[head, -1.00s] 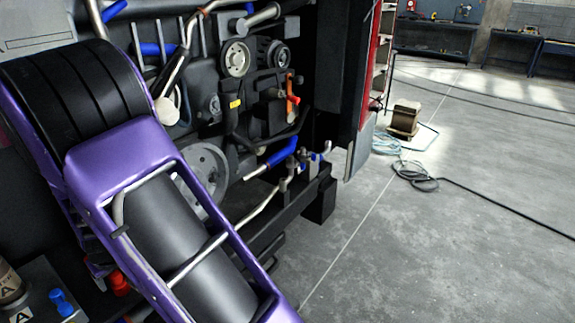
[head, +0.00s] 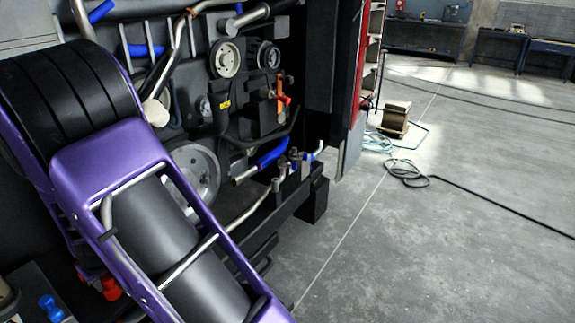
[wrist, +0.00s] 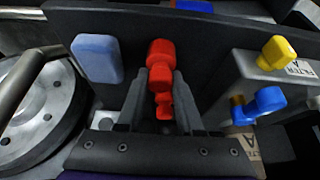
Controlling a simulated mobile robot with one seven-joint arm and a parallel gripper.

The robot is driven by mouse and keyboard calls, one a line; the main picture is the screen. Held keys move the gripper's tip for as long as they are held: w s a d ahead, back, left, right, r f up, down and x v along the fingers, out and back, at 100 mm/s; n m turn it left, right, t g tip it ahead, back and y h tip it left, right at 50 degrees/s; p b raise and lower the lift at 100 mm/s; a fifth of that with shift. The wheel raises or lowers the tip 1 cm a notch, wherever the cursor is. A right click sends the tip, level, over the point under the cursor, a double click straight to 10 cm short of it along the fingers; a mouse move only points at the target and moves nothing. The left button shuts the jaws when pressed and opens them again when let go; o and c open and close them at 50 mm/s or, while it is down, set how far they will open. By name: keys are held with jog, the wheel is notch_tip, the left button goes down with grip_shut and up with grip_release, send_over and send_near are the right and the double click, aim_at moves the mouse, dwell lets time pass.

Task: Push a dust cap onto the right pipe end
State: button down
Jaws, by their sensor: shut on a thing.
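In the wrist view, my gripper (wrist: 158,98) has its two dark fingers closed on a red dust cap (wrist: 159,55). Another red piece shows lower between the fingers. In the head view my purple arm hides the gripper. A blue cap (head: 50,307) stands at the lower left, and a red piece (head: 111,288) shows behind the arm. Several pipes cross the engine bay; a pipe (head: 246,174) with a blue sleeve runs at its lower right. I cannot tell which end is the right pipe end, nor whether the held cap touches a pipe.
In the wrist view, a blue block (wrist: 97,58) is left of the fingers; a yellow cap (wrist: 277,53) and a blue cap (wrist: 267,100) are right. A metal wheel (wrist: 40,108) is at far left. In the head view, a black hose (head: 405,173) crosses the open floor.

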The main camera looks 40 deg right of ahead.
jog(key=shift+r+p, duration=2.4)
jog(key=shift+r, duration=0.55)
